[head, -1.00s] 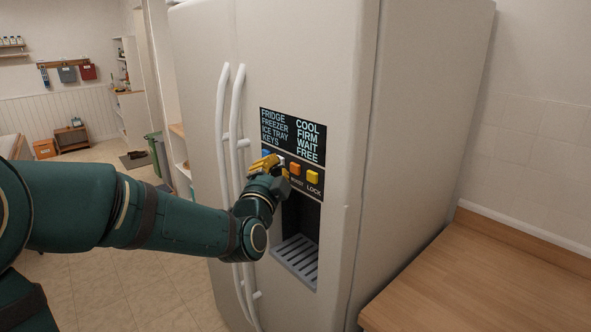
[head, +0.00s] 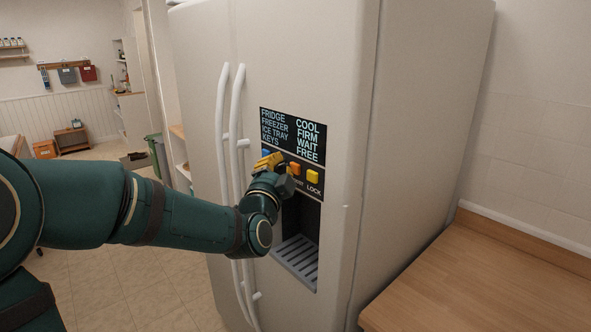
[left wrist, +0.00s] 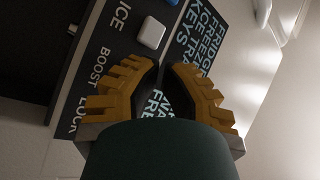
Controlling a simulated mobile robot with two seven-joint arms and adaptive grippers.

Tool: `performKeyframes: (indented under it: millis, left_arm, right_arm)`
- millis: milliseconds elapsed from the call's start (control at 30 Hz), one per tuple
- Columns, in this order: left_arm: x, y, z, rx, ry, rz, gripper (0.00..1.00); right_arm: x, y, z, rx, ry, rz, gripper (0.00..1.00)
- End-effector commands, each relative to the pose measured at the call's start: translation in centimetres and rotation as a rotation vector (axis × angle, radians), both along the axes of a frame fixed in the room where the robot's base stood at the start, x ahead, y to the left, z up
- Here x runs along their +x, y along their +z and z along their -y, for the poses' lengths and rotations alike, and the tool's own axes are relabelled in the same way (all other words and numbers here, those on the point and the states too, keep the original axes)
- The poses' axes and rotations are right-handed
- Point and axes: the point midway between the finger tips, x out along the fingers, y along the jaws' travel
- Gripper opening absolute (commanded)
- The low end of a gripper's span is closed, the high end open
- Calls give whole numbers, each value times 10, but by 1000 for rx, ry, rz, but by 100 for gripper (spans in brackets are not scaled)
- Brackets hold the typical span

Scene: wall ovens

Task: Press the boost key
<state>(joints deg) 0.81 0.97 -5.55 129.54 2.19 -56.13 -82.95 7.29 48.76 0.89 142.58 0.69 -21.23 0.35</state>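The orange boost key (head: 295,168) is on the fridge's control panel, second from the right, with its BOOST label partly hidden below. My left gripper (head: 268,162) is just left of it, in front of the panel, covering the white key in the head view. In the left wrist view its yellow fingers (left wrist: 161,68) converge with their tips together and nothing held between them. The BOOST label shows there; the orange key is hidden behind a finger. The white key (left wrist: 151,33) by the ICE label is clear of the fingers. My right gripper is not in view.
The yellow lock key (head: 313,177) is right of the boost key, and a blue key (head: 265,153) is at the left. A text display (head: 291,134) is above, the dispenser tray (head: 297,261) below. Fridge handles (head: 236,120) stand out at left. A wooden counter (head: 490,280) is at right.

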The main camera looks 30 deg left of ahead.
Motion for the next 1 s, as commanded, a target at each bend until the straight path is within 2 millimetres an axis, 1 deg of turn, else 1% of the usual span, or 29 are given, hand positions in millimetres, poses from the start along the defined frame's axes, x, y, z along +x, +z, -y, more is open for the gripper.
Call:
performKeyframes:
  millis: [633,833,1000]
  left_arm:
    - [7,0,3,-1,0,0,0]
    - [6,0,2,0,0,0,0]
    - [-1,0,0,0,0,0,0]
  right_arm:
    - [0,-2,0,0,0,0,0]
    - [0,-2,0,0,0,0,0]
    - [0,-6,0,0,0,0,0]
